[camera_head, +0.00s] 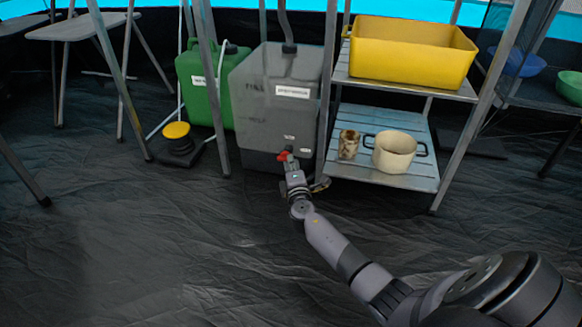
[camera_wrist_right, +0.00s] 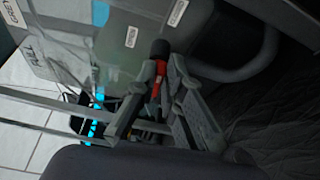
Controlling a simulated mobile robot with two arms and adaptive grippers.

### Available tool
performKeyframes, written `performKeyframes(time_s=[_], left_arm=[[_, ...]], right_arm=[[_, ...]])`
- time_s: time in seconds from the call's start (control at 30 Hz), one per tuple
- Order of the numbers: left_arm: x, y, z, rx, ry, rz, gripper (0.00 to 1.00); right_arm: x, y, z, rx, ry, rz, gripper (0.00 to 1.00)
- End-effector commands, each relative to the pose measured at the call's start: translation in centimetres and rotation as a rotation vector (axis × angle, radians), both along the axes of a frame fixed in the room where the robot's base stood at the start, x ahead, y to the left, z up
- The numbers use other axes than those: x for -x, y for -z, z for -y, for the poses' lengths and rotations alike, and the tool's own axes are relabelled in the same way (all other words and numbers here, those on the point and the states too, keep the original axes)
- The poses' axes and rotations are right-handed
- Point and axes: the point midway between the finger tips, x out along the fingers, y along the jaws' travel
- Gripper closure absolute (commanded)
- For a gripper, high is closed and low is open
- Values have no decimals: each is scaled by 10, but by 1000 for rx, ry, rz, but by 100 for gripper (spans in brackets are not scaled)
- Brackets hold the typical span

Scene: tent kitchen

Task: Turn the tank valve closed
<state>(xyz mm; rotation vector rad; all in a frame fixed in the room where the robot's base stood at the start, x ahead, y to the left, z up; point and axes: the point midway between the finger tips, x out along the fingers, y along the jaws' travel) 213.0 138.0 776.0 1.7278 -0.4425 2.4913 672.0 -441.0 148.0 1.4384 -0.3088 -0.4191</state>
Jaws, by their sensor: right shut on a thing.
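The grey water tank (camera_head: 278,100) stands on the dark floor beside the metal shelf. Its red valve (camera_head: 283,156) sits low on the front face. My right gripper (camera_head: 288,163) reaches up to the valve from below. In the right wrist view the red valve (camera_wrist_right: 158,82) lies between the fingers of my right gripper (camera_wrist_right: 162,85), which are shut on it. The black spout (camera_wrist_right: 160,48) shows just beyond the fingertips. The valve's exact angle is hard to tell. My left gripper is out of view.
A metal shelf (camera_head: 430,183) stands right of the tank, with a yellow tub (camera_head: 412,58), a cream pot (camera_head: 394,155) and a patterned cup (camera_head: 348,146). A green jerrycan (camera_head: 200,92) and a yellow-topped foot pump (camera_head: 178,138) are left. The front floor is clear.

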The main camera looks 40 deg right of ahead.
Motion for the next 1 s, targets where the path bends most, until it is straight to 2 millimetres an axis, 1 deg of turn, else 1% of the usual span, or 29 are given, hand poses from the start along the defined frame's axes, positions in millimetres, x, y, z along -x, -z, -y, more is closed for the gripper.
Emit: performKeyframes(time_s=[0.03,0.3,0.87,0.9,1.0], left_arm=[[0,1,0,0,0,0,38],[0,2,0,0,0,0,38],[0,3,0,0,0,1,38],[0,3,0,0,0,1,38],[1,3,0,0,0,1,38]], right_arm=[[1,4,-1,-16,-1,13,100],[1,5,-1,-76,-1,82,100],[1,6,-1,-95,0,102,100],[1,6,-1,-95,0,102,89],[1,6,-1,-94,0,102,82]])
